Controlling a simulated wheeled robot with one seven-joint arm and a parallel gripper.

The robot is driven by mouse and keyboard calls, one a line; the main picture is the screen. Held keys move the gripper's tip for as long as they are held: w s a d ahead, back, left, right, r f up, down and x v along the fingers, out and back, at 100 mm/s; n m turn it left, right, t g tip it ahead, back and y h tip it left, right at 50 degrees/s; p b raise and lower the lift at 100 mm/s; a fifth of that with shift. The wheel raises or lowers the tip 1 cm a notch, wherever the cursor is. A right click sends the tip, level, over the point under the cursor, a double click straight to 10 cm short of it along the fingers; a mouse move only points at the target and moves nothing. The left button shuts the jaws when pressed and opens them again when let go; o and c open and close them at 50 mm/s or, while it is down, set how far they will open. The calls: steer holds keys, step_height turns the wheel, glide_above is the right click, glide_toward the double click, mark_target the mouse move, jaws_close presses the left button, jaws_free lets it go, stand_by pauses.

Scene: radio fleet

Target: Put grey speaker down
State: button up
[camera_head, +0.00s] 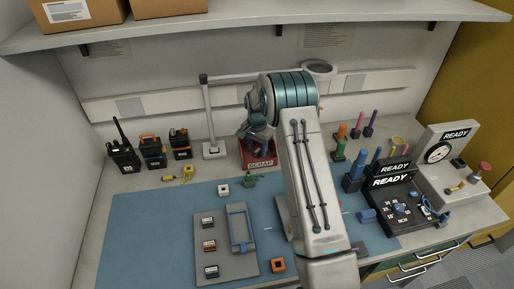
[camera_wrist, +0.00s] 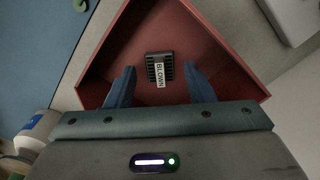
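The grey speaker (camera_wrist: 152,70) is a small dark-grey ribbed piece with a white "BLOWN" label. In the wrist view it lies inside the red scrap bin (camera_wrist: 215,72), near the middle of its floor. My gripper (camera_wrist: 161,88) points down into the bin, one blue finger on each side of the speaker. The fingers are apart, with gaps between them and the speaker, so they do not grip it. In the head view my gripper (camera_head: 257,137) is over the red bin (camera_head: 259,162) marked "SCRAP". My arm covers part of the bin, and the speaker is hidden there.
A blue mat (camera_head: 140,235) holds a grey tray (camera_head: 238,266) with small modules. Radios (camera_head: 123,157) stand at the left back. A lamp stand (camera_head: 210,115) rises beside the bin. Black and grey "READY" test units (camera_head: 398,203) stand at the right. A shelf (camera_head: 230,25) overhangs the back.

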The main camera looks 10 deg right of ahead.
mark_target(257, 151)
steer(key=shift+r, duration=0.1)
steer(key=shift+r+p, duration=0.6)
steer(key=shift+p, duration=0.05)
steer(key=s+r+n+b, duration=0.1)
steer(key=s+r, duration=0.2)
steer(key=r, duration=0.6)
steer(key=s+r+n+b, duration=0.1)
steer(key=s+r, duration=0.2)
steer(key=r, duration=0.6)
steer(key=s+r+n+t, duration=0.15)
steer(key=s+r, duration=0.25)
steer(key=s, duration=0.6)
steer(key=s+r+n+t, duration=0.1)
steer(key=s+r+n, duration=0.25)
steer(key=s, duration=0.75)
steer(key=s+f+n, duration=0.2)
steer(key=s, duration=0.9)
steer(key=shift+s+f+t, duration=0.15)
steer(key=shift+s+t, duration=0.2)
steer(key=shift+t, duration=0.1)
